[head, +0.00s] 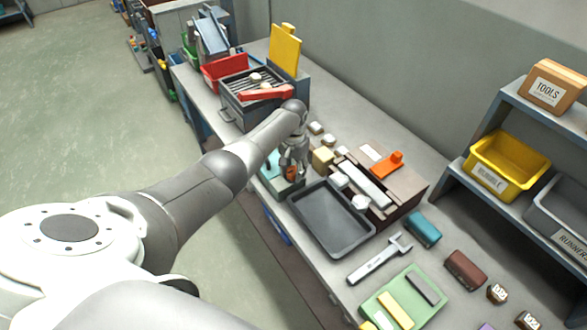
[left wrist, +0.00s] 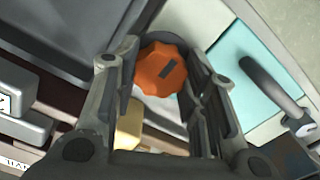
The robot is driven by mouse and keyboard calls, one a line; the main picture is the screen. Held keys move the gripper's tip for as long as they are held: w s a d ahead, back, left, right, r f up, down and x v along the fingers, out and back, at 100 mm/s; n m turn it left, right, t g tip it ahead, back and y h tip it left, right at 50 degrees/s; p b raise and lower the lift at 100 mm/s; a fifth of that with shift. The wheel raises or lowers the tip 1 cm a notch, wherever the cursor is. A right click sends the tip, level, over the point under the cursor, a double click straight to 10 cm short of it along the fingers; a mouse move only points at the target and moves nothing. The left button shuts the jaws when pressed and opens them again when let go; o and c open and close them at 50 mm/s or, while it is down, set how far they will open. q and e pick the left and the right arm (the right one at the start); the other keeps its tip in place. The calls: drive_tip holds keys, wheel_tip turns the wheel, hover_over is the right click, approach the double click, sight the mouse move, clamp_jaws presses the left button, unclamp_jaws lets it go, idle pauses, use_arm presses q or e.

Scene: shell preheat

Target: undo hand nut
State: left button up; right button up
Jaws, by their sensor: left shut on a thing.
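The orange hand nut (left wrist: 160,70) is a scalloped knob with a dark mark on its top. In the left wrist view it sits between the two fingers of my left gripper (left wrist: 162,55), which is shut on it. In the head view my left gripper (head: 292,172) points down at the near edge of the bench, left of the dark tray. Only a bit of orange shows there between the fingers, and the rest of the nut is hidden. What lies under the nut is mostly covered. My right gripper is not in view.
A dark empty tray (head: 331,222) lies right beside my left gripper. A teal panel with a dark handle (left wrist: 268,85) is close on the other side. A yellowish block (head: 323,157), a wrench (head: 380,259) and a grill-like grey box (head: 238,105) stand around on the bench.

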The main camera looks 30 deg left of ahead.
sight(293, 170)
use_arm(q)
drive_tip(key=o, duration=1)
drive_tip(key=shift+r, duration=0.15)
wheel_tip(293, 170, up, 12)
drive_tip(key=shift+f, duration=0.15)
